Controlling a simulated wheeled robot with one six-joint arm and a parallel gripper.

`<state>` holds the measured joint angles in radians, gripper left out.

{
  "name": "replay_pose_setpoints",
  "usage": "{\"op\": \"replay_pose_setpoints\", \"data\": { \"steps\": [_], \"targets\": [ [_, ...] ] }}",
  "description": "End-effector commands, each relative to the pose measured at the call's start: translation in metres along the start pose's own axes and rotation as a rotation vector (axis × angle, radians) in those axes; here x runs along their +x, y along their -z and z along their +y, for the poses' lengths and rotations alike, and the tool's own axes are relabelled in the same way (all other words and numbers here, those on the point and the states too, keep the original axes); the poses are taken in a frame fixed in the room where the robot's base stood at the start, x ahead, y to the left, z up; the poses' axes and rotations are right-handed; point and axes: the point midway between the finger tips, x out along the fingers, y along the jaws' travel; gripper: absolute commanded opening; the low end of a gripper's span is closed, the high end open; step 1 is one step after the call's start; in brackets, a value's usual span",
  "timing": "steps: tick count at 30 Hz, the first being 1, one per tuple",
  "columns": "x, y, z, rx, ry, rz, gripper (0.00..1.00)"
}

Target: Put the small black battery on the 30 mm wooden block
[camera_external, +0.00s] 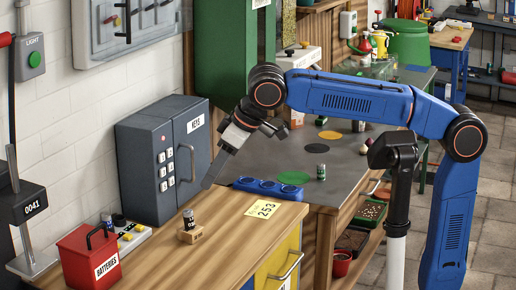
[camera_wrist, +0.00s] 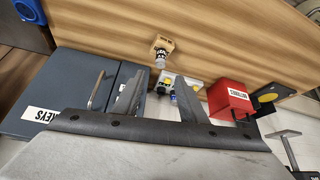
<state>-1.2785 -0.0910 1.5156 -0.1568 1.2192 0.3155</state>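A small dark battery (camera_external: 189,219) stands upright on a small wooden block (camera_external: 190,236) on the wooden bench top, left of the yellow note. In the wrist view the battery (camera_wrist: 160,61) shows against the wooden block (camera_wrist: 163,43), ahead of my fingers. My gripper (camera_external: 207,186) is above the bench in front of the grey key cabinet, up and to the right of the block, apart from it. In the wrist view my gripper (camera_wrist: 162,97) has its two fingers wide apart with nothing held between them. The block's size marking is too small to read.
The grey key cabinet (camera_external: 150,165) stands at the bench's back. A red battery box (camera_external: 88,262) and a charger tray (camera_external: 133,238) with batteries lie left of the block. A blue holder (camera_external: 262,187) lies behind. A green battery (camera_external: 321,172) stands on the grey table.

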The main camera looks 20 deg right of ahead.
Motion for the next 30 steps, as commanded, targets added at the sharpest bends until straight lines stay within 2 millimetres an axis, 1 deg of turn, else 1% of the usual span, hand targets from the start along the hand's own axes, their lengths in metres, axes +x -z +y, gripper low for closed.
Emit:
{"op": "replay_pose_setpoints", "data": {
  "steps": [2,5,8,9,11,12,14,15,17,18,20,21,23,27,29,30],
  "targets": [
    [0.0,-0.003,0.009,0.009,-0.006,-0.001,0.38],
    [0.001,-0.012,0.035,0.036,-0.022,-0.005,0.38],
    [0.003,-0.03,0.075,0.081,-0.049,-0.012,0.38],
    [0.004,-0.039,0.092,0.101,-0.061,-0.015,0.38],
    [0.005,-0.053,0.118,0.131,-0.079,-0.019,0.38],
    [0.005,-0.064,0.134,0.151,-0.091,-0.022,0.38],
    [0.006,-0.08,0.157,0.181,-0.108,-0.027,0.38],
    [0.006,-0.092,0.171,0.2,-0.119,-0.03,0.38],
    [0.006,-0.11,0.192,0.231,-0.136,-0.034,0.38],
    [0.006,-0.122,0.205,0.252,-0.146,-0.038,0.38],
    [0.006,-0.142,0.223,0.281,-0.163,-0.042,0.38],
    [0.006,-0.155,0.234,0.302,-0.174,-0.044,0.38],
    [0.006,-0.176,0.251,0.333,-0.191,-0.048,0.38],
    [0.006,-0.226,0.282,0.406,-0.227,-0.057,0.38],
    [0.006,-0.248,0.293,0.437,-0.243,-0.061,0.38],
    [0.006,-0.263,0.3,0.457,-0.253,-0.064,0.38]
  ]
}}
